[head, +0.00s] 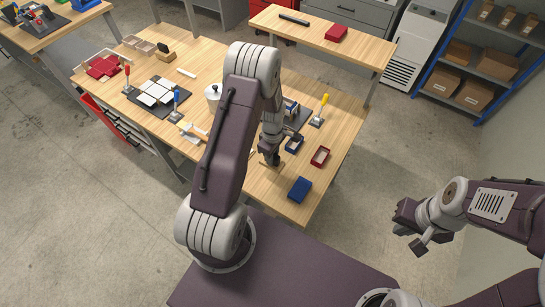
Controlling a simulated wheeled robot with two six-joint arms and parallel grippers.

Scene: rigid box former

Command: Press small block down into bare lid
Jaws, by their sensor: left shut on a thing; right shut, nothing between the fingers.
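My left gripper (269,160) is low over the front part of the wooden bench, pointing down. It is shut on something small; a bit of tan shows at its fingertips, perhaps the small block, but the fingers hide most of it. A small open red box part (320,157) lies to its right with a pale inside. I cannot tell which is the bare lid. My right gripper (408,232) is shut and empty, off the bench over the floor at right.
A closed blue box (299,189) lies near the bench's front edge. A yellow-handled tool (321,108) stands behind the red part. A white pot (213,94), blue-handled tool (176,104) and dark mat with white pieces (139,104) are at left. A raised shelf (345,49) runs behind.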

